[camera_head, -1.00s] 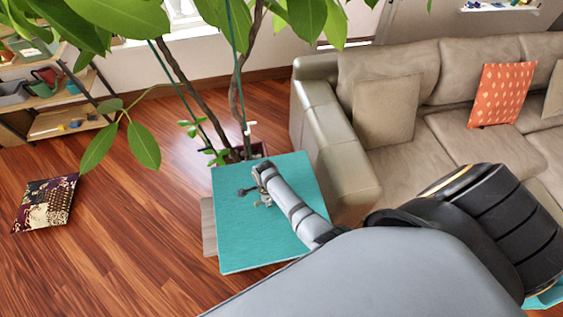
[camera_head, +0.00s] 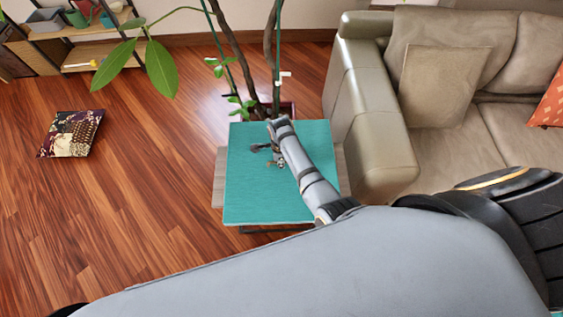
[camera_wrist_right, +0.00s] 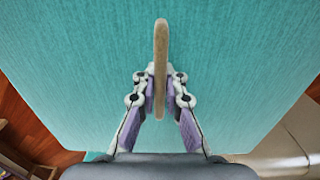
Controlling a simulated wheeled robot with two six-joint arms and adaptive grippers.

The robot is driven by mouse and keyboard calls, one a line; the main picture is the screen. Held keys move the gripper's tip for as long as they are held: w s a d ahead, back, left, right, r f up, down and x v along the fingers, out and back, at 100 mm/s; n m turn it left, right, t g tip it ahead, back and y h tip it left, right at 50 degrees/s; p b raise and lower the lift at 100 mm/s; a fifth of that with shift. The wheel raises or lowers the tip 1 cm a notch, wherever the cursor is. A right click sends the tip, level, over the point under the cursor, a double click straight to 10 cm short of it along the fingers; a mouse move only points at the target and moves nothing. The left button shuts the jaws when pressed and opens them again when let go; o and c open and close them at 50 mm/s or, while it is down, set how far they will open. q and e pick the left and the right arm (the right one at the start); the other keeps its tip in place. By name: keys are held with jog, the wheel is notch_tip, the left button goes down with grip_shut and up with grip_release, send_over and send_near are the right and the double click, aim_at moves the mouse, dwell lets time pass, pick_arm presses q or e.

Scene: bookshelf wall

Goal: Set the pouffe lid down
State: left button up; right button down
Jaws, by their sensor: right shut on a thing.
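The pouffe lid (camera_head: 262,205) is a flat turquoise square in the middle of the head view. It also fills most of the right wrist view (camera_wrist_right: 235,60). My right gripper (camera_head: 268,153) is over the lid's upper middle. In the right wrist view my right gripper (camera_wrist_right: 161,82) has its two fingers closed on either side of a thin tan handle (camera_wrist_right: 161,42) that stands out from the lid. The lid is above a low grey-brown wooden table (camera_head: 219,180), hiding most of it; I cannot tell whether they touch. My left gripper is not in view.
A beige sofa (camera_head: 372,130) stands close to the right of the lid. A potted plant with tall stems (camera_head: 232,50) rises just behind it. A patterned cushion (camera_head: 72,133) lies on the floor at left, with a shelf (camera_head: 100,60) behind. The wooden floor between is clear.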

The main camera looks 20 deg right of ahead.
jog(key=shift+w, duration=0.1)
jog(key=c, duration=1.9)
grip_release()
jog(key=shift+f, duration=0.15)
jog(key=o, duration=0.5)
notch_tip(320, 180, up, 12)
jog(key=p, duration=1.3)
